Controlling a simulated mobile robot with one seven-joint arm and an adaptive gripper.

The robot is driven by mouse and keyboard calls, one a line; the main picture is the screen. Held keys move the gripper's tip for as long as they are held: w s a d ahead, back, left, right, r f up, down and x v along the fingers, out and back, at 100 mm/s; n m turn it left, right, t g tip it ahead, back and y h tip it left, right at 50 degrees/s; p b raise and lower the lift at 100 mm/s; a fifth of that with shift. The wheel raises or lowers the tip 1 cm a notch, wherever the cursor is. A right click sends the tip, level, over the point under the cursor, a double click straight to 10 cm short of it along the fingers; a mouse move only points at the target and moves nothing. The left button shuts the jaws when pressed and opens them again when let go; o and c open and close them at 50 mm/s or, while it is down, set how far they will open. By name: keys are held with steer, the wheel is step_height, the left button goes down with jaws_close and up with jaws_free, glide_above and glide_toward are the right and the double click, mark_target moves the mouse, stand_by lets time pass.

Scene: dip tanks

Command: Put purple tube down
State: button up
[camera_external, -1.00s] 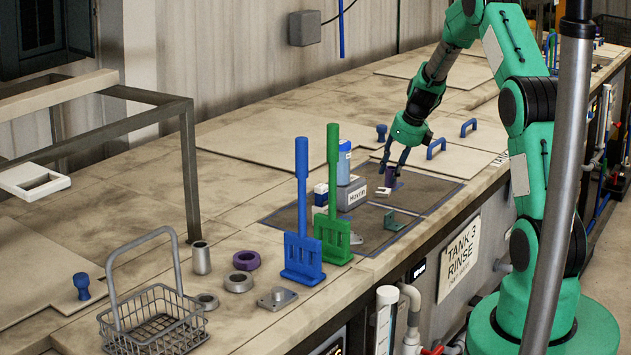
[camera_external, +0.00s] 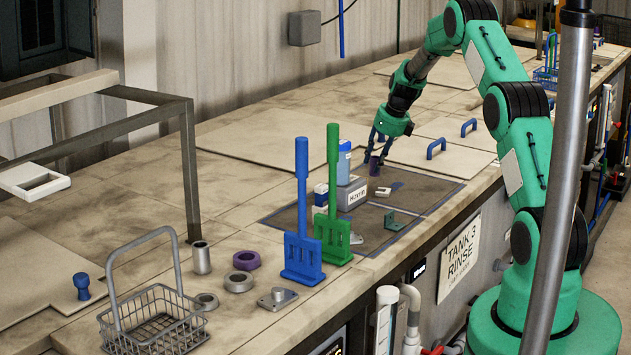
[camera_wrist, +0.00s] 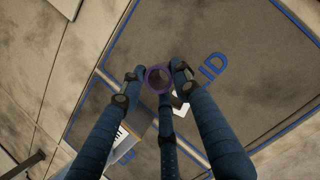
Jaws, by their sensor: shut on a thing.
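The purple tube (camera_external: 374,166) is upright between the fingers of my gripper (camera_external: 380,150) in the external view. In the wrist view I look down on the tube's round purple rim (camera_wrist: 159,80), with the blue fingers of my gripper (camera_wrist: 155,88) closed around it. The tube is over the dark mat (camera_external: 410,190) near its back edge. I cannot tell for sure whether its bottom touches the mat.
A grey labelled block (camera_external: 351,195) and a blue bottle (camera_external: 344,158) stand left of the tube. A small white piece (camera_external: 383,191) lies close by. A green bracket (camera_external: 400,220) and the blue (camera_external: 301,225) and green paddles (camera_external: 333,210) are nearer the front.

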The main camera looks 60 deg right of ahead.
steer(key=shift+w+d+f, duration=0.1)
steer(key=shift+w+d, duration=0.75)
steer(key=shift+w, duration=0.2)
steer(key=shift+f+p, duration=0.45)
steer(key=shift+f, duration=1.3)
steer(key=shift+f, duration=0.1)
steer(key=o, duration=1.2)
steer(key=shift+b+v, duration=0.7)
steer(key=shift+v, duration=5.4)
steer(key=shift+w+a, duration=0.1)
steer(key=shift+a, duration=0.05)
